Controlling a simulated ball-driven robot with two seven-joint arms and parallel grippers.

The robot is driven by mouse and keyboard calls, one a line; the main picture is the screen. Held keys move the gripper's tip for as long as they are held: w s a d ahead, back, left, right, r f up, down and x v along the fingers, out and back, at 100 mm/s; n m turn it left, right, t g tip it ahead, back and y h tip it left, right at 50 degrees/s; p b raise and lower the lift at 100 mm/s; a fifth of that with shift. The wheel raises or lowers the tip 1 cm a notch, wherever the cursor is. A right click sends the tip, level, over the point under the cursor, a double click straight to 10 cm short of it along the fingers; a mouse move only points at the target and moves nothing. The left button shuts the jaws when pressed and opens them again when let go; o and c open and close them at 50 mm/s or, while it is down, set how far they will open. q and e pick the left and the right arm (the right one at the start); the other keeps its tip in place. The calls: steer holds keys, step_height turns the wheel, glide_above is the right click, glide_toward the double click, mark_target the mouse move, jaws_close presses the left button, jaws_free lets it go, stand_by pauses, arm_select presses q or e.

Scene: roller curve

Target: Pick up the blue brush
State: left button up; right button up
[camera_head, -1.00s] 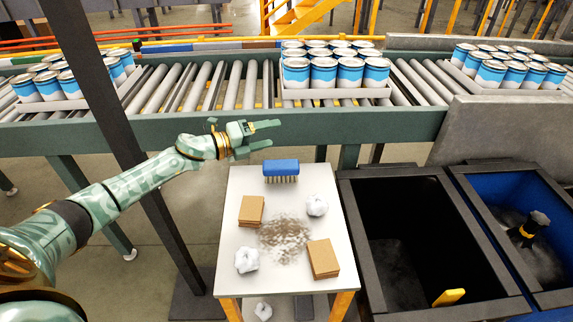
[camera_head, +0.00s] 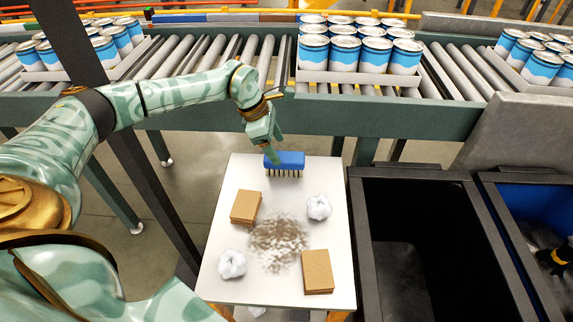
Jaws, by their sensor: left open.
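The blue brush (camera_head: 290,162) has a blue block back and pale bristles pointing down. It stands at the far edge of the white table (camera_head: 335,220). My left gripper (camera_head: 275,155) points down at the left end of the brush, with its fingertips close to or touching the blue back. The jaws are open, and one finger partly hides the other. I cannot tell whether the brush lies between the fingers. My right gripper is out of view.
The table also holds brown cardboard pieces (camera_head: 318,272), crumpled white balls (camera_head: 319,207) and a patch of grey-brown dirt (camera_head: 277,243). A black bin (camera_head: 452,174) stands to the right. A roller conveyor (camera_head: 215,120) with trays of blue-and-white cans (camera_head: 344,55) runs behind.

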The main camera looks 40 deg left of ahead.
mark_target(283, 156)
arm_select(q)
steer(key=shift+x, duration=1.2)
steer(key=b+x, duration=0.2)
steer(key=x, duration=0.2)
steer(key=shift+w+d+f, duration=0.2)
steer(key=shift+f, duration=0.1)
steer(key=shift+f, duration=0.2)
steer(key=c, duration=1.1)
steer(key=shift+r, duration=0.1)
